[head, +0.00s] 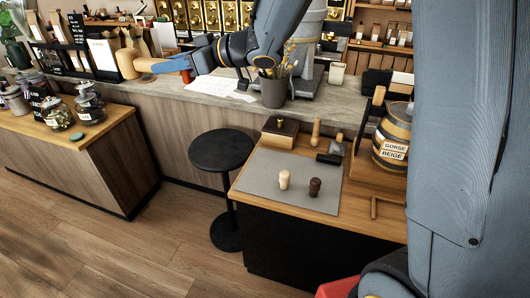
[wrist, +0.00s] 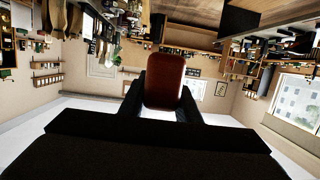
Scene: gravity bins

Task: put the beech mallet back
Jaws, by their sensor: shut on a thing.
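The beech mallet is in the head view at upper left, with a pale tan head (head: 127,64) and an orange-tan handle (head: 163,66). My gripper (head: 184,67) is shut on the handle's right end and holds the mallet about level, in line with the back counter. In the wrist view a reddish-brown rounded piece (wrist: 165,80) sits between my fingers; the mallet's head cannot be made out there. I cannot tell whether the mallet touches anything behind it.
A wooden bench carries a grey mat (head: 269,189) with a pale peg (head: 284,180) and a dark peg (head: 315,187). A barrel labelled GORSE BEIGE (head: 393,137) stands at its right. A black stool (head: 221,150) and a plant pot (head: 273,92) are nearby. Glass jars (head: 88,103) stand left.

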